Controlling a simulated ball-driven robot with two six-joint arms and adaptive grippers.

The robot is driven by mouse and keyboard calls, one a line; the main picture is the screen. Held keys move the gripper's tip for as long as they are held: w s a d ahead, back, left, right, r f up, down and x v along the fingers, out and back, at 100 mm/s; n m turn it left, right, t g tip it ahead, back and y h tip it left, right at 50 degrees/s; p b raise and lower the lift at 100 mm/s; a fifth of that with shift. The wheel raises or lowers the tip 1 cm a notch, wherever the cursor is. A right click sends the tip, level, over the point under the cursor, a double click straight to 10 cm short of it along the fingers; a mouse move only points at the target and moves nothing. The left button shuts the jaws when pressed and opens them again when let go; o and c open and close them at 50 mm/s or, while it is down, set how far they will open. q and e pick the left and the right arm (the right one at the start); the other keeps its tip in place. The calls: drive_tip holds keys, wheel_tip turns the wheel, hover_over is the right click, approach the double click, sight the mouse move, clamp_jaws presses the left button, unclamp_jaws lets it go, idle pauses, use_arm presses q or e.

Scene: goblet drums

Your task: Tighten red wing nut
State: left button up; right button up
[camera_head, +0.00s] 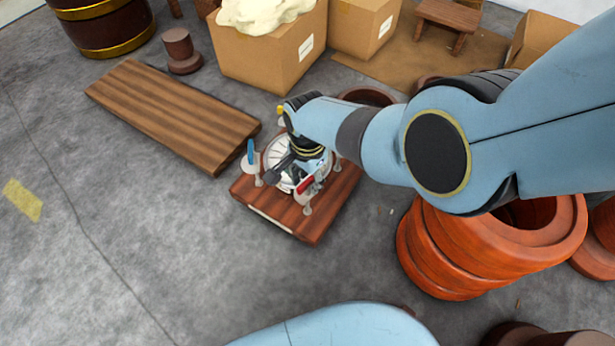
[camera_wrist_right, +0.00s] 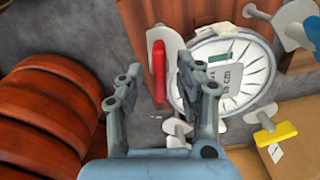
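The red wing nut (camera_head: 306,184) is at the near right side of a round white drum head (camera_head: 275,152) on a wooden board (camera_head: 315,222). In the right wrist view the red wing nut (camera_wrist_right: 159,72) appears as an upright red bar between my right gripper's fingers (camera_wrist_right: 158,80), with visible space on both sides. My right gripper (camera_head: 293,172) is open above the drum head and partly hides it. My left gripper is not in view.
A blue wing nut (camera_head: 251,151) and a yellow one (camera_head: 280,110) are around the drum head. Orange-brown drum shells (camera_head: 450,255) stand right of the board. A wooden plank (camera_head: 170,115) and cardboard boxes (camera_head: 265,52) lie behind.

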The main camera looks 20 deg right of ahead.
sight(308, 179)
drive_tip(key=shift+r, duration=0.1)
drive_tip(key=shift+r, duration=3.65)
